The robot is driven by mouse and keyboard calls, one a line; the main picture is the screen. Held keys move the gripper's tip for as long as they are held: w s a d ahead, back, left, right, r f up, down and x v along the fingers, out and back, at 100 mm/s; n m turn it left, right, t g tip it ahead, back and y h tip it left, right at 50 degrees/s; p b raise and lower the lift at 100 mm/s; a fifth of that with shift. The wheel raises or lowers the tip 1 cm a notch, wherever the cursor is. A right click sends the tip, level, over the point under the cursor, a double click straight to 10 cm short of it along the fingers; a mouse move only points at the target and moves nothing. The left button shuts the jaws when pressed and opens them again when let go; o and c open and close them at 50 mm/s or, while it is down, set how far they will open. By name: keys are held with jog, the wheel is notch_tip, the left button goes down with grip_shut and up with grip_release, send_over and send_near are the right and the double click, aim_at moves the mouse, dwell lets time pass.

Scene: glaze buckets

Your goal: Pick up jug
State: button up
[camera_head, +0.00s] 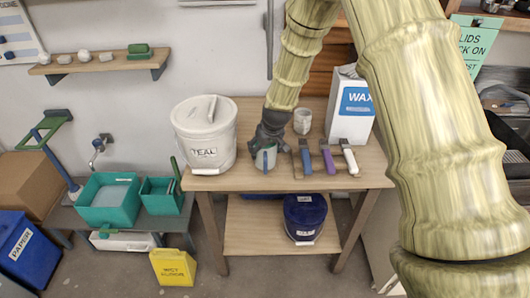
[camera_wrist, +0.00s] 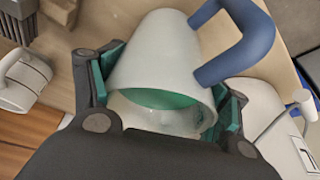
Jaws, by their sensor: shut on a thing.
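The jug (camera_wrist: 158,52) is pale, with a blue handle and green inside, and fills the upper middle of the wrist view. My gripper (camera_wrist: 168,92) has its green-padded fingers on either side of the jug's body, shut on it. The handle sticks out to the right, clear of the fingers. In the head view the jug (camera_head: 265,158) is near the table's front edge, with my gripper (camera_head: 268,138) over it from above. I cannot tell whether its base touches the table.
The white TEAL bucket (camera_head: 204,140) stands close on the left of the table (camera_head: 235,183). Several scrapers with coloured handles (camera_head: 327,160), a small cup (camera_head: 302,121) and a WAX box (camera_head: 349,108) are to the right. A blue bucket (camera_head: 304,217) sits on the shelf below.

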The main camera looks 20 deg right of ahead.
jog(key=shift+r, duration=0.3)
jog(key=s+a+r+b, duration=0.2)
jog(key=s+b, duration=0.1)
jog(key=s, duration=0.4)
jog(key=s+a+r+b, duration=0.1)
jog(key=s+r+b, duration=0.1)
jog(key=s, duration=0.6)
jog(key=shift+a+r+b, duration=0.25)
jog(key=shift+a+b, duration=0.1)
jog(key=shift+b, duration=0.35)
dwell(0.3)
jog(key=shift+s, duration=0.15)
jog(key=s+f, duration=0.2)
jog(key=f, duration=0.7)
jog(key=s+a+f+m, duration=0.1)
jog(key=s+f, duration=0.1)
jog(key=f, duration=0.8)
jog(key=shift+s+a+f+h, duration=0.15)
jog(key=shift+f+h, duration=0.15)
